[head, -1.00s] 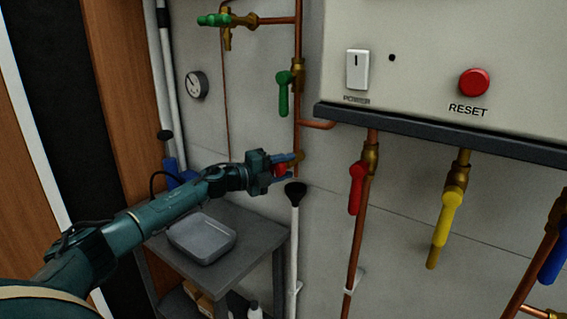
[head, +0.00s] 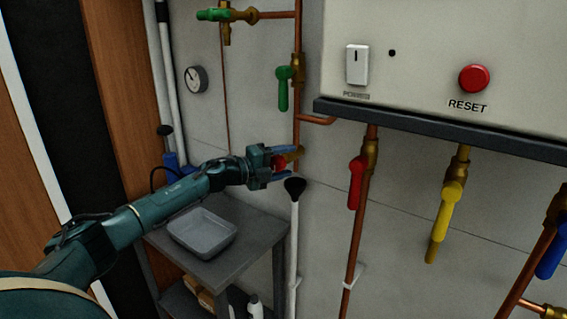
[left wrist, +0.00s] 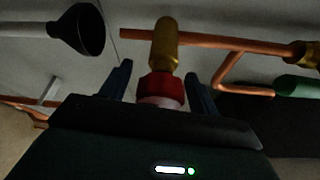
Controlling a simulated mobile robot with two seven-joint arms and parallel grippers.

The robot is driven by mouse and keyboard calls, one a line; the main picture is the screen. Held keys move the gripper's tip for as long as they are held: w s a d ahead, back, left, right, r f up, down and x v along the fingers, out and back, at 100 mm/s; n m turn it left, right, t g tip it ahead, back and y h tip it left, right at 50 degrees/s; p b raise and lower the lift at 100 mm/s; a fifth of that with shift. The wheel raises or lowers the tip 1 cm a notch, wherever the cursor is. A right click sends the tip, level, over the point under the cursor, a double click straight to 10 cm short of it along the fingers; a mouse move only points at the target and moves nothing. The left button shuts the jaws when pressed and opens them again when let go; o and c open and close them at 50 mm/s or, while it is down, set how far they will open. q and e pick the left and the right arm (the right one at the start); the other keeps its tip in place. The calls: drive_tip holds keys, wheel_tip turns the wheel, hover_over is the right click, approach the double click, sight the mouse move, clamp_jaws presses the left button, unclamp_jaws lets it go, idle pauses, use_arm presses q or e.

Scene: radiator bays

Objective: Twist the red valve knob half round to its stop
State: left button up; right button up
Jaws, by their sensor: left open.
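The red valve knob (head: 280,162) sits at the end of a brass valve body (head: 295,153) on the wall, by the lower end of a copper pipe. In the left wrist view the red knob (left wrist: 161,90) is below its brass body (left wrist: 165,43). My left gripper (head: 281,163) is open, with one finger on each side of the knob. In the left wrist view the left gripper's fingers (left wrist: 160,88) stand apart from the knob, with gaps on both sides. My right gripper is not in view.
A black funnel (head: 295,188) on a white pipe is just below and right of my gripper. A grey tray (head: 203,250) rests on a small table. Red (head: 356,183), yellow (head: 446,210) and green (head: 283,88) lever valves hang nearby. A control box (head: 430,50) is at upper right.

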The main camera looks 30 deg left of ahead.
use_arm(q)
drive_tip(key=b+v, duration=0.6)
drive_tip(key=v, duration=0.7)
drive_tip(key=shift+b, duration=0.3)
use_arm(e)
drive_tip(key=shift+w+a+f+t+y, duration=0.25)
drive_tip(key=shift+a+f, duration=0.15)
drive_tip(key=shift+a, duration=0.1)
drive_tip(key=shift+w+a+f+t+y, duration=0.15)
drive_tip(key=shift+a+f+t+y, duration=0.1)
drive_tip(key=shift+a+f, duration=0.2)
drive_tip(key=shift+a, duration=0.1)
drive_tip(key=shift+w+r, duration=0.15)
